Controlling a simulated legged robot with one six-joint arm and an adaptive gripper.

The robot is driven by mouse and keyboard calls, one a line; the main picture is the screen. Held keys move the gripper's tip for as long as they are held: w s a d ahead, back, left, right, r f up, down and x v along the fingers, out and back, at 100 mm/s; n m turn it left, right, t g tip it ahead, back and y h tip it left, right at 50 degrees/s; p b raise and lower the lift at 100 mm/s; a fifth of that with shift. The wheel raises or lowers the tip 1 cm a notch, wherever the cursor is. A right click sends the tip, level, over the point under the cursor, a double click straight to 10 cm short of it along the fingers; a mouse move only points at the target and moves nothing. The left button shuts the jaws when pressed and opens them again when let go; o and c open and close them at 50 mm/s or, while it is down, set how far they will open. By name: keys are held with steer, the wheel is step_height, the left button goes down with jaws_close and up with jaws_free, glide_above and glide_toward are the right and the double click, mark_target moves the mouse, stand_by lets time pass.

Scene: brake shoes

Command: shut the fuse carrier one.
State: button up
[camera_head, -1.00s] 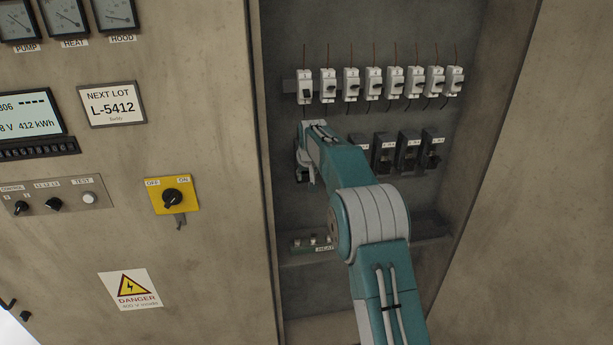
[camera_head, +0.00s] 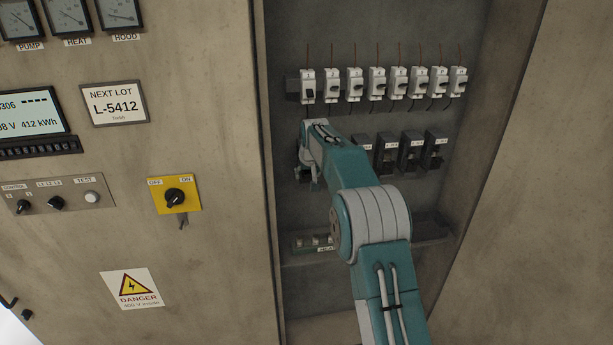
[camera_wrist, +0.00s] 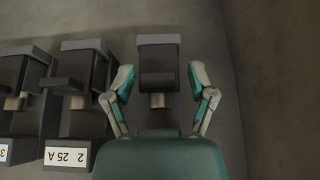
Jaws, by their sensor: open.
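Fuse carrier one (camera_wrist: 158,58) is a dark block between my fingers in the wrist view. A short metal cylinder (camera_wrist: 158,100) shows below its cap. My gripper (camera_wrist: 160,80) is open, one finger on each side of the carrier, with visible gaps. I cannot tell how far the carrier is tilted out. Carrier two (camera_wrist: 78,70), labelled "2 25 A" upside down, stands just left of it. In the head view my gripper (camera_head: 306,172) is at the left of the carrier row, and my arm hides carrier one.
Carrier three (camera_wrist: 15,80) is at the wrist view's left edge. Other carriers (camera_head: 411,152) stand right of my arm. A row of white breakers (camera_head: 377,84) is above. A lower ledge (camera_head: 430,226) lies beneath. A yellow switch (camera_head: 174,195) is on the left panel.

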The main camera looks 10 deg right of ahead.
steer(key=shift+d, duration=0.2)
steer(key=v, duration=1.2)
steer(key=s+r, duration=0.4)
steer(key=s, duration=0.8)
steer(key=s+r, duration=0.3)
steer(key=s, duration=0.9)
steer(key=s+f, duration=0.4)
steer(key=s, duration=0.7)
steer(key=s+f, duration=0.5)
steer(key=s, duration=0.6)
steer(key=shift+a, duration=0.15)
